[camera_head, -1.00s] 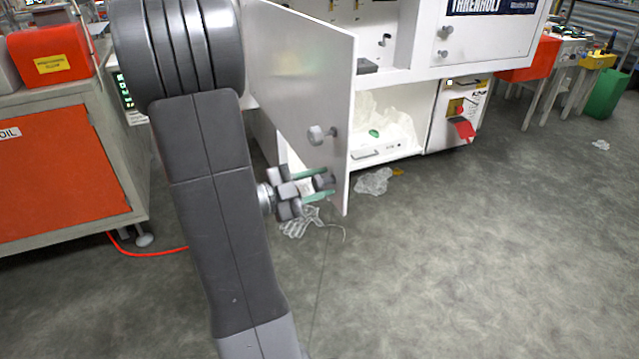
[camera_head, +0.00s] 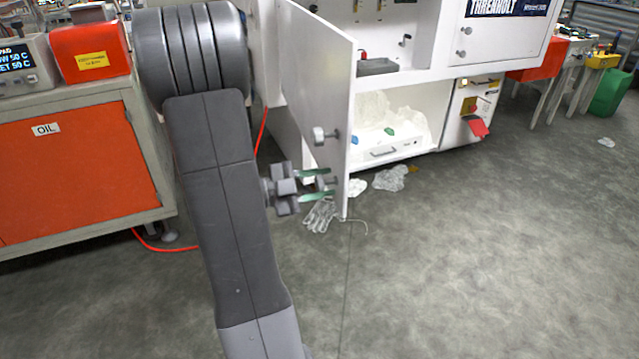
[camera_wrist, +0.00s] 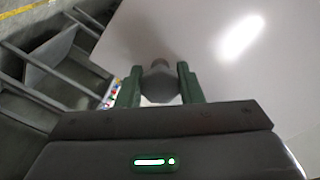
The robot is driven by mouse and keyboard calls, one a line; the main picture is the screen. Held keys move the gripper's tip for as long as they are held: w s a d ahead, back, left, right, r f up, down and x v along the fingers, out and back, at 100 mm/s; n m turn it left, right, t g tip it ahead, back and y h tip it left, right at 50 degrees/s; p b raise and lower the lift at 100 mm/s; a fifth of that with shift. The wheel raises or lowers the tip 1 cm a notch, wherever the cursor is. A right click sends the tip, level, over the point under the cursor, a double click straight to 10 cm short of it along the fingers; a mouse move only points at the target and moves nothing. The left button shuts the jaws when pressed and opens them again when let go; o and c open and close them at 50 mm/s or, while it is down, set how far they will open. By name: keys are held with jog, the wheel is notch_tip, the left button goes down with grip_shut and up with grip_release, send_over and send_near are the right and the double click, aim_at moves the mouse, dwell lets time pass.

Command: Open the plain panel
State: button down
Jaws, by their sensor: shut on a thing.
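The plain panel (camera_head: 312,90) is a white door standing swung out from the white cabinet, at the middle of the head view. It carries two grey knobs; the upper knob (camera_head: 322,136) is free. My gripper (camera_head: 320,185) is at the lower knob, near the panel's bottom outer corner. In the wrist view, the green fingers of my gripper (camera_wrist: 160,90) stand on both sides of a grey knob (camera_wrist: 160,80) and are shut on it. The panel also fills the upper right of the wrist view (camera_wrist: 225,85).
The white cabinet (camera_head: 430,75) has an open lower bay with clear film inside. Film scraps (camera_head: 392,178) and a glove-like thing (camera_head: 320,215) lie on the floor below the panel. An orange cart (camera_head: 75,170) stands at left.

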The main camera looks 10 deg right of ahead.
jog(key=shift+f, duration=0.1)
jog(key=c, duration=1)
grip_release()
jog(key=a+p, duration=0.2)
jog(key=a, duration=1.1)
jog(key=shift+s+a, duration=0.25)
jog(key=shift+a, duration=0.15)
jog(key=d, duration=0.4)
jog(key=d+b, duration=0.1)
jog(key=d, duration=0.4)
jog(key=d+b, duration=0.1)
jog(key=d, duration=0.4)
jog(key=shift+w, duration=0.3)
